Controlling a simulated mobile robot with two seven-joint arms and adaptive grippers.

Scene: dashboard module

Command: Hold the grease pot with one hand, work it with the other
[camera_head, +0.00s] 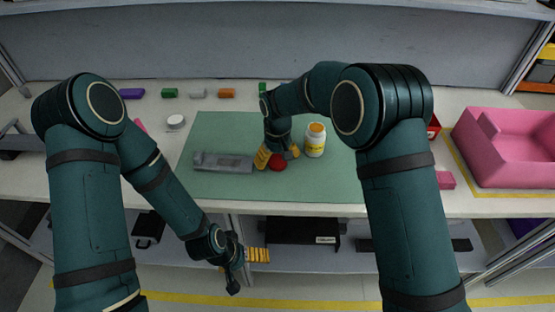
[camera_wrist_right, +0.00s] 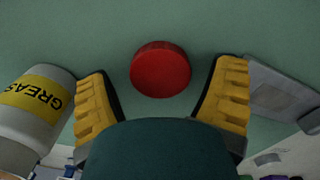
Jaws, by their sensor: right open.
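The grease pot (camera_head: 315,140) is a white jar with a yellow label and an orange top. It stands upright on the green mat (camera_head: 225,123). In the right wrist view the pot (camera_wrist_right: 35,110) shows at the left, with its "GREASE" label partly in view. My right gripper (camera_head: 277,154) is open above the mat, just left of the pot. A red round lid-like disc (camera_wrist_right: 160,70) lies between and beyond its fingers, apart from them; it also shows in the head view (camera_head: 278,163). My left gripper (camera_head: 245,268) hangs low in front of the table edge, away from the pot; its jaw state is unclear.
A grey metal part (camera_head: 222,162) lies on the mat left of my right gripper. A white round item (camera_head: 176,121) and several small coloured blocks (camera_head: 169,93) lie behind and left. A pink bin (camera_head: 505,150) stands at the right. The mat's front is clear.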

